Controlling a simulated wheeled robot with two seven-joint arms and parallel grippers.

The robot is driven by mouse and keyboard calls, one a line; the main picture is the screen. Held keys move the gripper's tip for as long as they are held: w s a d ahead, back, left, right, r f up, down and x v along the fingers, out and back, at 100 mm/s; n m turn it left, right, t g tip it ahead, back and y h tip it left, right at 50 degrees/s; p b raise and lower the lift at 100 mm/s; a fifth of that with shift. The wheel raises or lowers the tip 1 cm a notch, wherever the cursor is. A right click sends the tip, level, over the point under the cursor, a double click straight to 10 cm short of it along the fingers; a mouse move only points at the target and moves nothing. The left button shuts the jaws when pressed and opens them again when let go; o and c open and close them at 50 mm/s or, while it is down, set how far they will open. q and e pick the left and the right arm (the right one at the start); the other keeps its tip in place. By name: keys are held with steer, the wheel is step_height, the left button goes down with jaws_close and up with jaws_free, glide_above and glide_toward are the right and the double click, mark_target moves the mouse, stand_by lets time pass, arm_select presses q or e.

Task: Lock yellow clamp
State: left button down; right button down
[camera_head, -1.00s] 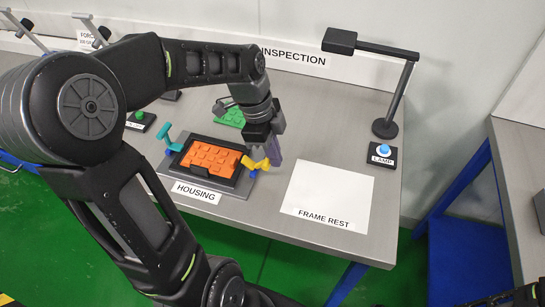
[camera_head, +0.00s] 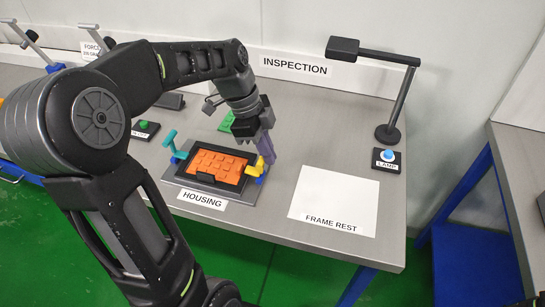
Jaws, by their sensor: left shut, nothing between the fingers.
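The yellow clamp (camera_head: 256,168) sits at the right edge of the housing fixture, above a small blue part. Its handle looks raised, partly beside the fingers. A teal clamp (camera_head: 169,140) stands raised at the fixture's left edge. The orange plate (camera_head: 216,164) lies in a dark frame (camera_head: 190,175) on the grey housing base (camera_head: 176,180). My left gripper (camera_head: 269,157) is shut and empty, with purple fingers pointing down just right of the yellow clamp. I cannot tell whether they touch it. My right gripper is not in view.
A white frame-rest sheet (camera_head: 331,198) lies bare to the right. A lamp arm (camera_head: 404,95) and a blue lamp button (camera_head: 387,155) stand at the right end. A green part (camera_head: 226,122) lies behind the fixture. A green button (camera_head: 143,125) is at left.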

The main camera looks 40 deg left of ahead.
arm_select(q)
steer(key=shift+r, duration=0.2)
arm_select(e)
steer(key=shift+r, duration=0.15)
arm_select(q)
steer(key=shift+r+p, duration=0.5)
steer(key=shift+r, duration=0.15)
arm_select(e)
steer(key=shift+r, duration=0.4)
